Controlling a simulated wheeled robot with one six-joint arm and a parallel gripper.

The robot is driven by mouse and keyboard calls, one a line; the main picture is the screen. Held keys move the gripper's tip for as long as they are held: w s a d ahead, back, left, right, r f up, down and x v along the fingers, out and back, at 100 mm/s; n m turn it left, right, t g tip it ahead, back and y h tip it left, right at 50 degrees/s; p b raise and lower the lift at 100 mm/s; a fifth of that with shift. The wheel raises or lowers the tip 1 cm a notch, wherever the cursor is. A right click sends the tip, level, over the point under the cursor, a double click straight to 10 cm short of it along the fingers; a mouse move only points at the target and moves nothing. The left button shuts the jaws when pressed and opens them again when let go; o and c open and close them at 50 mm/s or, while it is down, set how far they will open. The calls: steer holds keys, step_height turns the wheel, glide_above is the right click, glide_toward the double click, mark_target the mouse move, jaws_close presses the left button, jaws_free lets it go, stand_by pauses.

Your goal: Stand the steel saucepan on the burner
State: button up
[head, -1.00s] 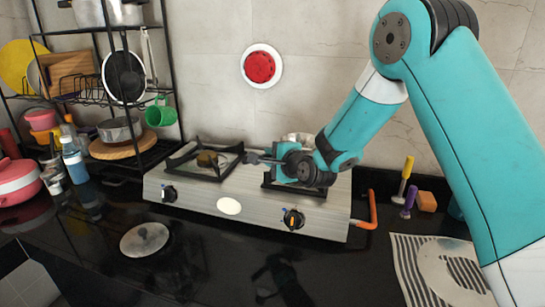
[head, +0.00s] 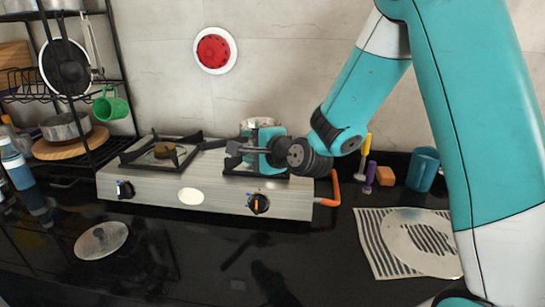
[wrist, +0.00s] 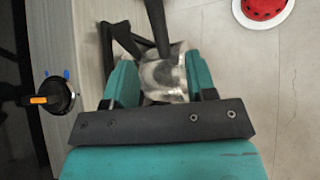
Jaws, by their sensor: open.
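The steel saucepan (head: 258,124) is at the right burner (head: 240,169) of the stove, mostly hidden behind my gripper. Its dark handle (head: 213,144) points left. Whether its base rests flat is hidden. My gripper (head: 262,142) is open, close in front of the saucepan. In the wrist view, the fingers of my gripper (wrist: 161,82) stand on either side of the saucepan's shiny metal (wrist: 163,75), with its dark handle (wrist: 156,25) running up and away. I cannot tell whether a finger touches it.
The left burner (head: 162,151) carries a black grate and is clear. A rack at left holds a grey pot (head: 65,127) on a wooden board and a green mug (head: 111,105). A lid (head: 101,240) lies on the dark counter. A plate (head: 422,242) sits on a striped cloth at right.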

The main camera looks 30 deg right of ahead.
steer(key=b+v, duration=0.4)
steer(key=v, duration=0.4)
steer(key=shift+s+b, duration=0.25)
steer(key=shift+b, duration=0.1)
steer(key=s+a+n+g+p, duration=0.1)
steer(key=s+a+n+g, duration=0.2)
steer(key=s+n+g, duration=0.2)
steer(key=s+a+n+g+p, duration=0.1)
steer(key=s+a+n+g, duration=0.2)
steer(key=s+n, duration=0.8)
steer(key=s+a+n+g+p, duration=0.2)
steer(key=s+a+n+g, duration=0.1)
steer(key=s+n+g, duration=0.3)
steer(key=shift+s+a+f+n+g, duration=0.3)
steer(key=shift+s+n+g, duration=0.1)
steer(key=shift+s+n, duration=0.75)
steer(key=shift+c, duration=1.2)
steer(key=shift+s, duration=0.1)
